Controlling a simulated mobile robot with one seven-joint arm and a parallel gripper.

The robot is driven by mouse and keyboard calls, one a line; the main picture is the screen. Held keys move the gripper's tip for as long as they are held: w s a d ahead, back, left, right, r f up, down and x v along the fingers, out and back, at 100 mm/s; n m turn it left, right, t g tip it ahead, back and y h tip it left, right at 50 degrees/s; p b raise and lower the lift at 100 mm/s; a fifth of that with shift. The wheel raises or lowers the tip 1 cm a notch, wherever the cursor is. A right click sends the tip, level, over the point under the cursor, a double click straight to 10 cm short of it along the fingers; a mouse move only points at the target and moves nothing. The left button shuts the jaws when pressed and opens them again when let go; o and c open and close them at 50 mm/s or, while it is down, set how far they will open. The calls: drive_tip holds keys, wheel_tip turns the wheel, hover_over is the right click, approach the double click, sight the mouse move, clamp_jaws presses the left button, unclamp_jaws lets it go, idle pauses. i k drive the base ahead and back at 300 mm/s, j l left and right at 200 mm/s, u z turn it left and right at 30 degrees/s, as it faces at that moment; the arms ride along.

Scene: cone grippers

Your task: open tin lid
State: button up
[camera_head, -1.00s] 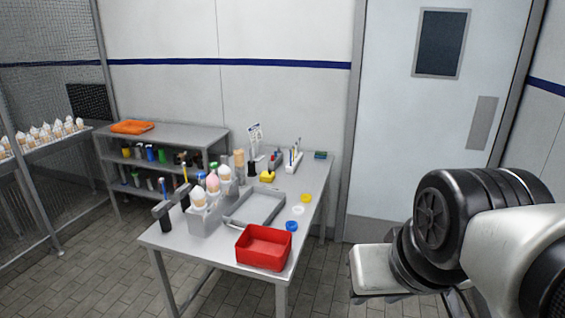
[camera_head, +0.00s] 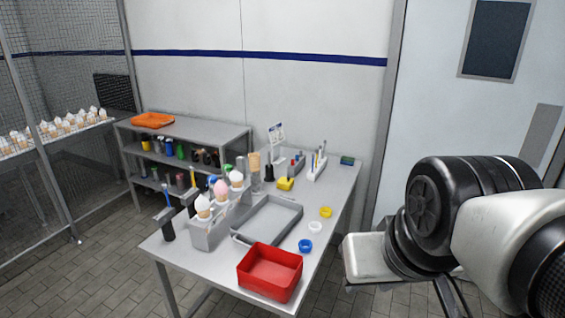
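I cannot make out a tin with a lid for certain. Small round pieces, yellow (camera_head: 325,212), white (camera_head: 315,227) and blue (camera_head: 305,245), lie on the right part of the grey table (camera_head: 335,195); they could be lids or rings. An open red box (camera_head: 269,272) stands at the table's near corner. My arm's black joint and pale links fill the lower right, beside the table and apart from it. My gripper's fingers are not in view.
A grey tray (camera_head: 268,222) and a cone rack (camera_head: 208,236) with ice cream cones stand mid-table. A pen holder (camera_head: 317,170) is at the back. A shelf with an orange tray (camera_head: 153,120) stands behind left. Bare floor lies to the left.

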sight(287, 181)
drive_tip(key=i+l+z, duration=0.1)
drive_tip(key=z, duration=0.3)
drive_tip(key=i+z, duration=0.3)
drive_tip(key=z, duration=0.15)
drive_tip(key=i, duration=1.05)
drive_tip(key=i+l+u, duration=0.1)
drive_tip(key=i, duration=0.95)
drive_tip(key=i+l+u, duration=0.1)
drive_tip(key=i, duration=1)
drive_tip(key=i+u, duration=0.15)
drive_tip(key=u, duration=1.6)
